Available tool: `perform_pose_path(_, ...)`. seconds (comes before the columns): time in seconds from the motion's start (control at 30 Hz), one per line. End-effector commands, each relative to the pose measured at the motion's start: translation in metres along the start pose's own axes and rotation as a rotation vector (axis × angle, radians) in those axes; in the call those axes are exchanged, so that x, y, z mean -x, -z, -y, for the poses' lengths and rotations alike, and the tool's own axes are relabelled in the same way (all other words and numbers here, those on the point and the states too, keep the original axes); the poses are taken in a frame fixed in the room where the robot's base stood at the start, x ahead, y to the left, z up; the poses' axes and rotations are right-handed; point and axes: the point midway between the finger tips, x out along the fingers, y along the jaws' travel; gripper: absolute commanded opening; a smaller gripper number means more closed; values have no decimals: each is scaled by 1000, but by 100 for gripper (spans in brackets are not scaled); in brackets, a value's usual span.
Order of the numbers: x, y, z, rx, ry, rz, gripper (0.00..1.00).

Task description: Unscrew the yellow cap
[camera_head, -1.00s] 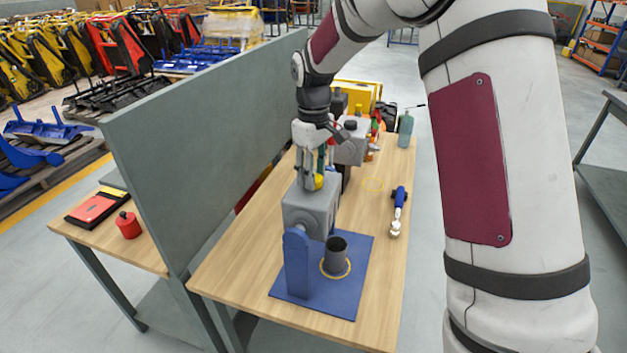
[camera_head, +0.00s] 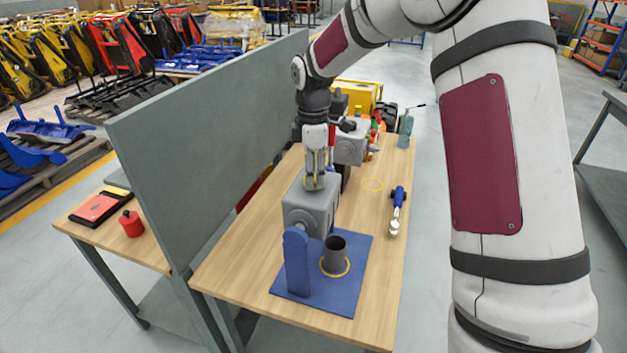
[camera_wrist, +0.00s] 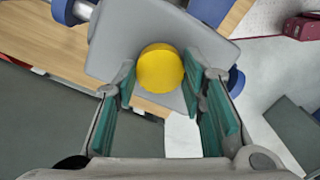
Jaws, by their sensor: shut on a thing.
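The round yellow cap (camera_wrist: 160,67) sits on top of a grey block-shaped housing (camera_head: 310,212), which also shows in the wrist view (camera_wrist: 222,45). My gripper (camera_head: 315,180) points straight down over the housing. In the wrist view its green-padded fingers (camera_wrist: 160,80) lie on both sides of the cap, and it is shut on the cap. In the head view the fingers hide most of the cap. The cap's thread and the opening under it are hidden.
The blue plate (camera_head: 355,290) bears a blue upright and a dark cup (camera_head: 335,252) with a yellow ring at its base. A tall grey partition (camera_head: 215,145) stands close on the left.

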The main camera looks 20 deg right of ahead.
Motion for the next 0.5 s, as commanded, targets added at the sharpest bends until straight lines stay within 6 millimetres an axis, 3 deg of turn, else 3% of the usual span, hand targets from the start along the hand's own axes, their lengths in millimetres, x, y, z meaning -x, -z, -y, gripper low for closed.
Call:
perform_pose_path(0.3, -2, -1, 2, 432, 5, 0, 13)
perform_pose_path(0.5, -2, 0, 1, 502, 5, 0, 13)
